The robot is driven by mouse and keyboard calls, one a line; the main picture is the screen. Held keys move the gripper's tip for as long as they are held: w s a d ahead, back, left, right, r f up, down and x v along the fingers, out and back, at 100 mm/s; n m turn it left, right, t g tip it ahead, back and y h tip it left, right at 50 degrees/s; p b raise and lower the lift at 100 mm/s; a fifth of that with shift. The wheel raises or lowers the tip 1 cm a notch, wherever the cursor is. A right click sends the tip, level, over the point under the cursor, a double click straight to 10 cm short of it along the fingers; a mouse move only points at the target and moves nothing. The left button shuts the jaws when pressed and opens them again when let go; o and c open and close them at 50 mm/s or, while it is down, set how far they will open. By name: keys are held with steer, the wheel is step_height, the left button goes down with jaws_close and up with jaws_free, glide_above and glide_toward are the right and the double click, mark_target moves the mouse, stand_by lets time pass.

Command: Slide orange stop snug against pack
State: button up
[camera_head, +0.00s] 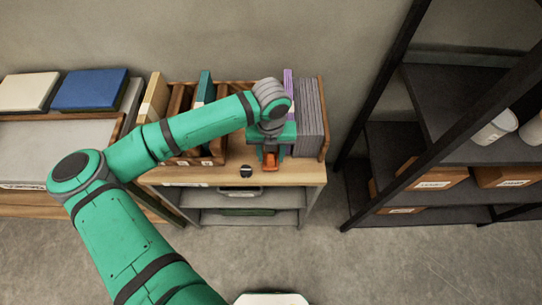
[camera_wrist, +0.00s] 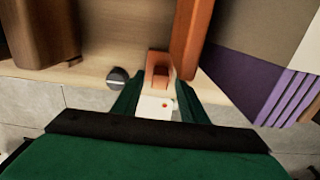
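The orange stop (camera_head: 270,161) stands on the wooden shelf top near its front edge. In the wrist view its short front block (camera_wrist: 159,68) lies between my fingers, and a taller orange upright (camera_wrist: 190,38) rises just behind and to the right. My gripper (camera_wrist: 158,84) is open around the block, with slim gaps seeming to show at the sides; contact is hard to judge. The pack, with grey booklets (camera_head: 311,118) and purple ones (camera_wrist: 245,78), stands upright to the right of the stop. My gripper (camera_head: 270,150) and wrist partly hide the stop and the pack's left side in the head view.
A small dark round knob (camera_head: 246,171) sits on the shelf top left of the stop. Wooden dividers (camera_head: 180,103) with folders stand further left. A wooden end wall (camera_head: 323,118) bounds the pack's right. A dark rack (camera_head: 440,105) stands at right.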

steer(key=shift+f, duration=0.9)
jaws_close()
